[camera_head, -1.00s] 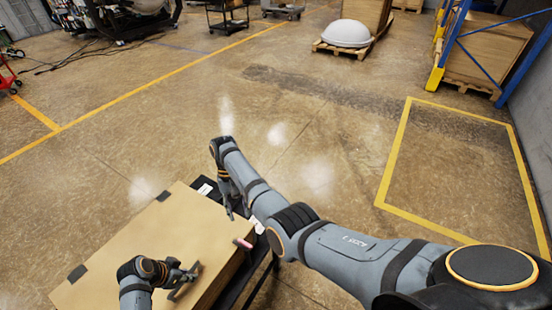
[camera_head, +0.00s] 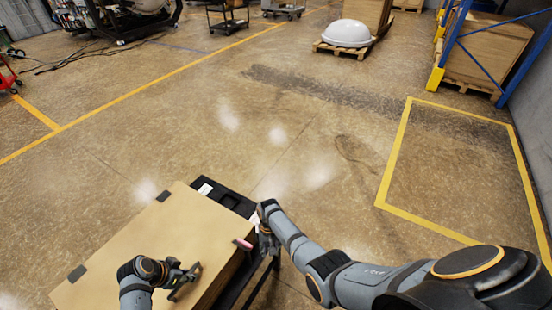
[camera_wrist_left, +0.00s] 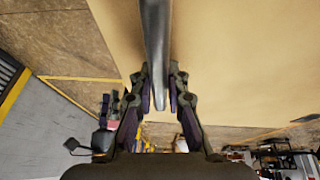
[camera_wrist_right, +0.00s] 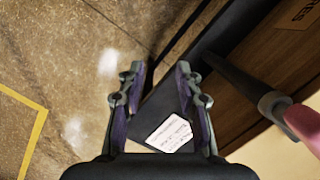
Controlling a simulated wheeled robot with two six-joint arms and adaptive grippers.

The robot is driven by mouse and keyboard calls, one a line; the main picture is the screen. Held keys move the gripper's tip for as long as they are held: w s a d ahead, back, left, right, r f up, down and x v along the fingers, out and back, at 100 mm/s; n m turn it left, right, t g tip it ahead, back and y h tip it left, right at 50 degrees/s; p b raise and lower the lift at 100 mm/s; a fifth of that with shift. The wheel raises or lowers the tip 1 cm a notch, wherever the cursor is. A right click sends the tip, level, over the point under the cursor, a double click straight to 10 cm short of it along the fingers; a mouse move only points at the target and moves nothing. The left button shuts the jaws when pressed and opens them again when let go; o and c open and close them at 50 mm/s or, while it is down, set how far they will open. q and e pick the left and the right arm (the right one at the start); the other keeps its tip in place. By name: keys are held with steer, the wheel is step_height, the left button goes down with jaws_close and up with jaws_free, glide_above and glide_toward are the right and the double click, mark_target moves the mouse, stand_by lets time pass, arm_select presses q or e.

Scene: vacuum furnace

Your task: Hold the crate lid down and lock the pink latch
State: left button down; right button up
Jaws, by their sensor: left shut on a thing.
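The crate's flat tan lid (camera_head: 130,245) lies level on the crate, with no gap that I can make out. My left gripper (camera_head: 184,279) is above the lid, shut on a grey bar-like handle, which the left wrist view (camera_wrist_left: 155,45) shows between its fingers. The pink latch (camera_head: 243,243) sticks out at the crate's right side; its pink tip (camera_wrist_right: 303,125) and grey lever show in the right wrist view. My right gripper (camera_head: 268,248) is just right of the latch, pointing down. Its fingers are open and empty (camera_wrist_right: 156,75), apart from the latch.
A black stand (camera_head: 232,199) carries the crate, and its edge runs close under my right gripper. A white label (camera_wrist_right: 170,133) lies on it. Open concrete floor (camera_head: 330,190) lies beyond. A blue rack (camera_head: 455,45) and a pallet with a white dome (camera_head: 346,34) are far off.

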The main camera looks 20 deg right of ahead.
arm_select(q)
steer(key=shift+w+a+r, duration=0.1)
steer(key=shift+w+a, duration=0.15)
steer(key=shift+w, duration=0.1)
arm_select(e)
steer(key=s+d+f+t, duration=0.1)
steer(key=s+d+f, duration=0.2)
steer(key=s+f, duration=0.3)
steer(key=s+d+f, duration=0.2)
steer(key=s+f, duration=0.5)
steer(key=s, duration=0.1)
steer(key=shift+d+t, duration=0.4)
steer(key=shift+w, duration=0.1)
arm_select(q)
steer(key=c, duration=1.7)
jaws_free()
steer(key=o, duration=0.4)
steer(key=shift+w+a+f, duration=0.15)
steer(key=shift+f, duration=0.15)
arm_select(e)
steer(key=shift+w+a+f, duration=0.1)
steer(key=shift+w+a, duration=0.1)
steer(key=shift+w, duration=0.05)
arm_select(q)
steer(key=shift+o, duration=0.2)
steer(key=shift+s+r, duration=0.1)
steer(key=shift+s, duration=0.1)
arm_select(e)
steer(key=shift+s+d, duration=0.1)
steer(key=shift+s, duration=0.05)
